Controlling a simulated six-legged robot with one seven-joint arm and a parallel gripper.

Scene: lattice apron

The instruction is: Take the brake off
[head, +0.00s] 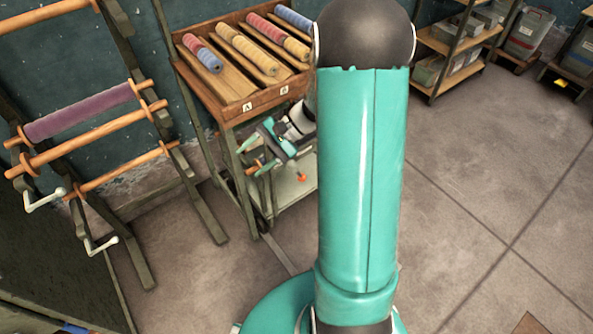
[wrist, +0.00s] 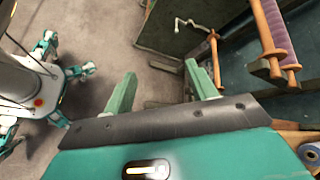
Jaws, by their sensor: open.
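A cart with a slanted wooden tray (head: 235,111) on top and green-grey legs (head: 244,190) stands left of centre in the head view. A small orange knob (head: 301,177) shows low on the cart, over its pale lower shelf (head: 288,196); I cannot tell whether it is the brake. My teal gripper (head: 254,158) is in front of the cart, below the tray, pointing left. In the wrist view my gripper (wrist: 160,82) has its two green fingers wide apart, with only floor and dark bars seen between them. My arm hides the cart's right side.
A rack at the left holds a purple roll (head: 80,111), orange-brown bars and white cranks (head: 45,200). Coloured rolls (head: 247,49) lie in the tray, above labels. Shelves with bins (head: 460,45) stand at the back right. The floor (head: 480,190) at the right is clear.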

